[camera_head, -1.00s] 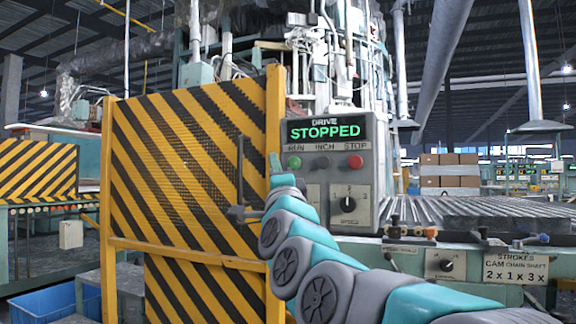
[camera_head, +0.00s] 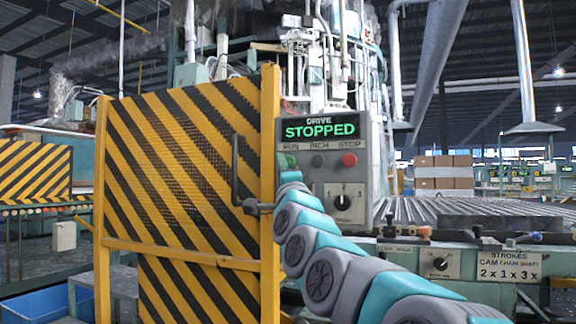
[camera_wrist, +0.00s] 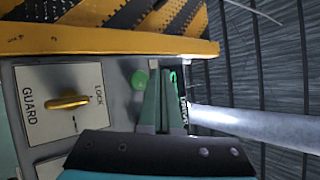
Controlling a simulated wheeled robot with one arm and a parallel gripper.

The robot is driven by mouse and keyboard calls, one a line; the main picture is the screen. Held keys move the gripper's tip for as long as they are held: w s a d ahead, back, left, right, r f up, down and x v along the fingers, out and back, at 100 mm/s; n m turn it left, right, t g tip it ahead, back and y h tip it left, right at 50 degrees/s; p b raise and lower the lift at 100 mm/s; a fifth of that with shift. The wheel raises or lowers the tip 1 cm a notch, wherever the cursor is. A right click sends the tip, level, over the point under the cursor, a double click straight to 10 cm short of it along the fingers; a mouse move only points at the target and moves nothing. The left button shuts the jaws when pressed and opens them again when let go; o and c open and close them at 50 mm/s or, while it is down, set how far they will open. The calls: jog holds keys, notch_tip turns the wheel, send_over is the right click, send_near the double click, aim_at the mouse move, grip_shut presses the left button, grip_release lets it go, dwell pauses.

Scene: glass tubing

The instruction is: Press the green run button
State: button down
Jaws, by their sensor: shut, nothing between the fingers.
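The green run button (camera_head: 291,161) is at the left of the row of buttons on the grey control panel (camera_head: 320,192). Its display (camera_head: 320,128) reads STOPPED in green. My arm's far end reaches up to just below the button in the head view, and my fingers cannot be made out there. In the wrist view my gripper (camera_wrist: 168,72) is shut and empty, its fingertips close beside the green button (camera_wrist: 140,78). I cannot tell whether they touch it.
A grey middle button (camera_head: 318,161) and a red stop button (camera_head: 349,160) sit to the right. A speed dial (camera_head: 342,202) is below them. The striped yellow guard door (camera_head: 185,180) stands left. The wrist view shows a yellow guard lock switch (camera_wrist: 68,102).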

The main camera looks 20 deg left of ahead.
aim_at(289, 162)
jog(key=shift+w+d+b, duration=0.15)
jog(key=shift+w+b, duration=0.3)
jog(key=shift+w, duration=0.65)
jog(key=shift+w, duration=0.1)
dwell(1.3)
jog(key=shift+w+b, duration=0.35)
